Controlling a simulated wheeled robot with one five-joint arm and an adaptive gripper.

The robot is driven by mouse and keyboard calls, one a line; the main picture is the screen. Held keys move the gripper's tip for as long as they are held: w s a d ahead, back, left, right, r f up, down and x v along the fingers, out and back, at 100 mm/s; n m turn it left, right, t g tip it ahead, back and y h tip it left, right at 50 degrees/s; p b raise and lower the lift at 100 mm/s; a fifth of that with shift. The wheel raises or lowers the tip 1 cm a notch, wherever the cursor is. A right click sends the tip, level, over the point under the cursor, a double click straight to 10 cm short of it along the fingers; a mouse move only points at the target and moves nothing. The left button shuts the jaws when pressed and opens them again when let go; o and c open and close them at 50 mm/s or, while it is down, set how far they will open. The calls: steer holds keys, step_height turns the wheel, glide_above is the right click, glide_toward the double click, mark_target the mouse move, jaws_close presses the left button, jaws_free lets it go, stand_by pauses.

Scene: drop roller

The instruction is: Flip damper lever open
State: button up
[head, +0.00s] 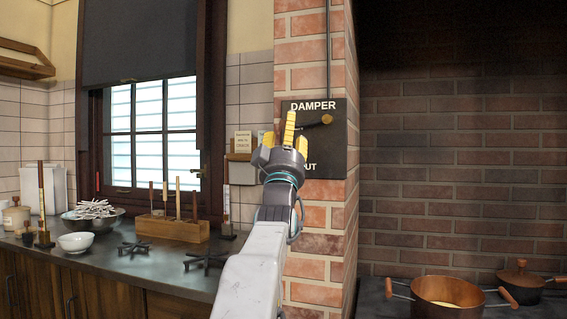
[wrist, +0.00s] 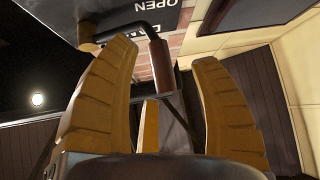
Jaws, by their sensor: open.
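The black damper plate (head: 338,152) is on the brick pillar, with "DAMPER" at the top and a partly hidden word ending in "UT" at the bottom. The brass pivot of the damper lever (head: 326,119) shows on its right; its arm runs left behind my fingers. My gripper (head: 284,140) is in front of the plate, yellow fingers spread. In the wrist view, the lever's brown handle (wrist: 161,66) appears between the open fingers of my gripper (wrist: 165,55), with the word "OPEN" beyond it. I cannot tell whether any finger touches the handle.
A dark rod (head: 328,45) runs up the pillar above the plate. The counter (head: 110,262) at left holds bowls, a wooden tool block (head: 172,228) and black trivets. A copper pot (head: 447,300) stands at lower right. The brick recess right of the pillar is clear at plate height.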

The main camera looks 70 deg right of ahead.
steer(key=v, duration=0.9)
steer(key=shift+a+f, duration=0.25)
stand_by(0.8)
